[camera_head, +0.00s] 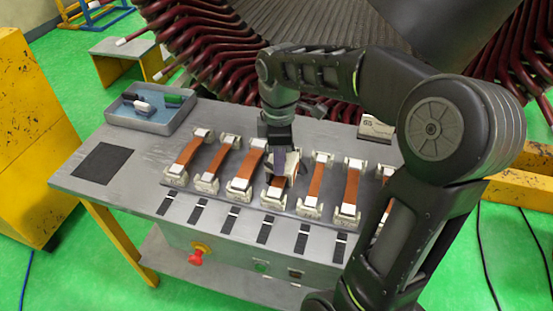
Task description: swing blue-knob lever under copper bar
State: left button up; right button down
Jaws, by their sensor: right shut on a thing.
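Several copper bars stand in a row on the bench, each between two pale clamp blocks. My right gripper (280,165) reaches down from above onto the middle of the row, at the far end of one copper bar (275,185). It is shut on the blue-knob lever at that bar. The fingers hide nearly all of the lever, and I cannot make out the knob or whether the lever lies under the bar. A white block (274,193) at this bar's near end shows clear of the gripper. My left gripper is out of view.
Neighbouring copper bars (240,170) (318,180) stand close on both sides. A grey-blue tray (128,118) with small objects sits at the bench's back left. A red button (195,257) is on the bench front. The stator with dark red coils (200,50) rises behind.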

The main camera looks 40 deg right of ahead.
jog(key=shift+d, duration=0.1)
dwell(0.4)
jog(key=c, duration=1.3)
grip_release()
jog(key=shift+o, duration=0.2)
